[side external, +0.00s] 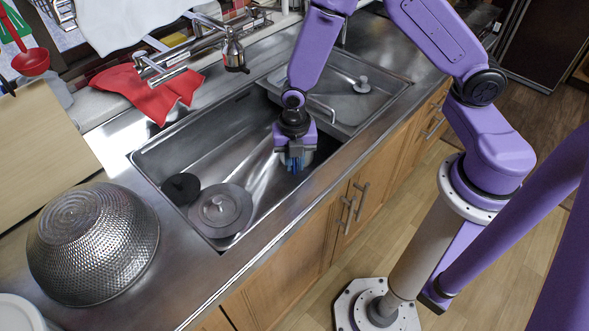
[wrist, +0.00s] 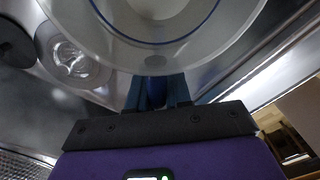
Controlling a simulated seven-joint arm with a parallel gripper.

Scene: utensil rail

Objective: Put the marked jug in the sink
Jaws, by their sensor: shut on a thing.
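In the wrist view, a clear, round jug (wrist: 222,48) with blue lines fills the top of the picture, partly cut off by its edge. My gripper's blue fingers (wrist: 157,92) meet its near wall and are shut on it. In the side external view, my gripper (side external: 295,163) points down inside the large steel basin of the sink (side external: 225,130), towards its right end. The jug is hard to make out there, being clear and partly hidden by the gripper. I cannot tell whether it touches the basin floor.
A black disc (side external: 181,188) and a round grey drain fitting (side external: 220,208) lie at the basin's left end. A steel colander (side external: 90,240) stands on the counter at left. The tap (side external: 235,55) and a red cloth (side external: 150,92) are behind. A shallower basin (side external: 350,98) lies to the right.

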